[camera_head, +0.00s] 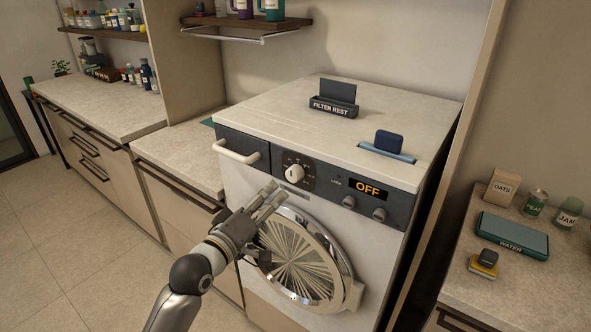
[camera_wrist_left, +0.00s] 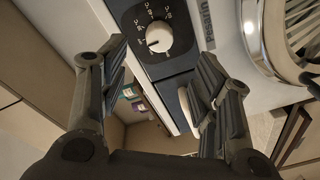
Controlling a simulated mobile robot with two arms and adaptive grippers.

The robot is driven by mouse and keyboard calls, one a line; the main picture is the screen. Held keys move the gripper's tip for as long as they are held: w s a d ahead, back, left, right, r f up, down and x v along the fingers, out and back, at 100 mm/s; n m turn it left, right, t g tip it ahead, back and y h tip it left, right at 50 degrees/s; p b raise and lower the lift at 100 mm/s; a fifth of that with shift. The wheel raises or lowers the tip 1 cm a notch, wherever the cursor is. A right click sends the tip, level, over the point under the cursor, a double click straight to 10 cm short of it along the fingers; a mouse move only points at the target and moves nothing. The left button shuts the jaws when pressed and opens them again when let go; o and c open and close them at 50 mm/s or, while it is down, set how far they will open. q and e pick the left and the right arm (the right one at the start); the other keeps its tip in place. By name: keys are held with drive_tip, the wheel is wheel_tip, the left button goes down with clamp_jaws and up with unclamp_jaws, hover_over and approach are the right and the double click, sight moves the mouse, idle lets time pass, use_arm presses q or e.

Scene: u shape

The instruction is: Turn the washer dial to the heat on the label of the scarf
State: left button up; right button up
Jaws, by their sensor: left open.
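The washer (camera_head: 240,190) stands in the middle of the head view, with a dark control panel across its front. Its white round dial (camera_head: 294,173) sits on the panel, ringed by small marks too small to read. The dial also shows in the left wrist view (camera_wrist_left: 159,36), its dark pointer mark toward the lower left. My left gripper (camera_head: 275,192) is open and empty, just below the dial in the head view and apart from it. In the wrist view the dial appears beyond the two spread fingers. No scarf or scarf label is visible. My right gripper is out of view.
A display (camera_head: 368,189) reads OFF, with two small knobs below it. A white handle (camera_head: 237,152) juts out left of the dial. The round door (camera_head: 300,262) is below. A filter rest (camera_head: 334,106) and a dark blue block (camera_head: 388,143) are on top.

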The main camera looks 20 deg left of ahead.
sight(292, 178)
use_arm(q)
drive_tip(key=p+x, duration=0.2)
drive_tip(key=x, duration=0.6)
drive_tip(key=shift+w+d, duration=0.1)
drive_tip(key=shift+w, duration=0.05)
drive_tip(key=shift+x, duration=1)
drive_tip(key=c, duration=1)
